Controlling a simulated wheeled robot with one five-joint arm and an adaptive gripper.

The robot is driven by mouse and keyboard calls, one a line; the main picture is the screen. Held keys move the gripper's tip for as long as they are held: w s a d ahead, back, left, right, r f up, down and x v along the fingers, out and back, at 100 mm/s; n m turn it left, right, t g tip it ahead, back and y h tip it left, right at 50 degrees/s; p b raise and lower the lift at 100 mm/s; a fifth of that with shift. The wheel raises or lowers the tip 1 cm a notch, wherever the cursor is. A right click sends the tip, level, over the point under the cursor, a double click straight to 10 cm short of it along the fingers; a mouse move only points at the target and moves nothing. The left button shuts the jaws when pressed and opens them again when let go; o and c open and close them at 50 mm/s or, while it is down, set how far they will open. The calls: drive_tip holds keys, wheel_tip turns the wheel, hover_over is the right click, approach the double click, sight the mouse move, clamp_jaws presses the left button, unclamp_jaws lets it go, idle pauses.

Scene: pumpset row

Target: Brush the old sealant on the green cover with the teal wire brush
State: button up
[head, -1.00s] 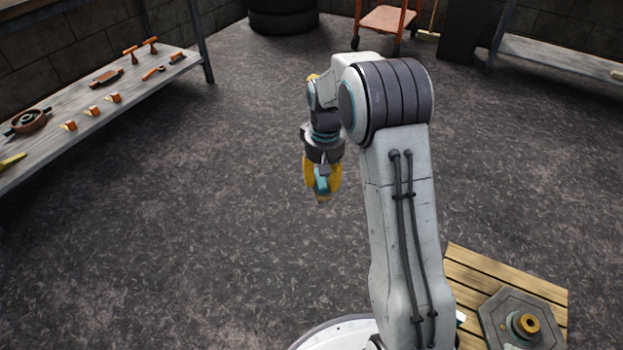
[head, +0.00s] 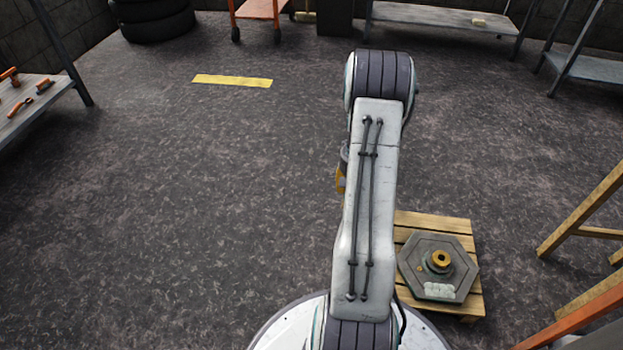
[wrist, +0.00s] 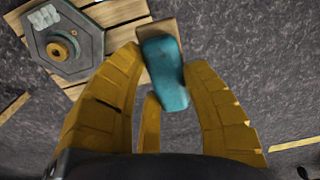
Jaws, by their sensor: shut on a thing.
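The teal wire brush (wrist: 165,75) is between the yellow fingers of my gripper (wrist: 162,82) in the wrist view. Its tan end shows past the teal handle. My gripper is shut on it. In the head view, only a yellow bit of my gripper (head: 341,182) shows; my arm hides the rest and the brush. The grey-green hexagonal cover (head: 412,265) lies on a wooden pallet, right of my arm. It also shows at the upper left of the wrist view (wrist: 85,60). A pale sealant patch (head: 440,290) lies on its near side. The brush is apart from the cover.
The pallet (head: 440,224) lies on the dark floor. A wooden stand (head: 582,210) and an orange bar (head: 570,325) are at the right. A tool bench (head: 45,98) is at the left edge. Floor ahead is open, with a yellow strip (head: 232,81).

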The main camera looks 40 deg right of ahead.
drive_tip(key=s+d+f+m, duration=0.5)
drive_tip(key=s+f+m, duration=0.1)
drive_tip(key=s+m, duration=0.5)
drive_tip(key=s+d+f+m+b, duration=0.1)
drive_tip(key=s+d+f+m, duration=0.4)
drive_tip(key=s+m, duration=0.7)
drive_tip(key=s+d+f+m+b, duration=0.1)
drive_tip(key=s+d+f+m, duration=0.5)
drive_tip(key=s+m, duration=0.6)
wheel_tip(320, 180, down, 3)
drive_tip(key=shift+r+m, duration=0.15)
drive_tip(key=shift+m, duration=0.25)
drive_tip(key=shift+w+b, duration=0.1)
drive_tip(key=shift+b, duration=0.45)
wheel_tip(320, 180, down, 6)
drive_tip(key=shift+f, duration=0.25)
drive_tip(key=shift+w+a+f+p, duration=0.1)
drive_tip(key=shift+w+a+p, duration=0.6)
drive_tip(key=shift+w+a, duration=0.55)
drive_tip(key=shift+w+a+f+p, duration=0.1)
drive_tip(key=shift+w+a+p, duration=0.8)
drive_tip(key=shift+w, duration=0.55)
drive_tip(key=shift+w+a+p, duration=0.55)
drive_tip(key=shift+w+a, duration=0.7)
drive_tip(key=shift+w, duration=0.1)
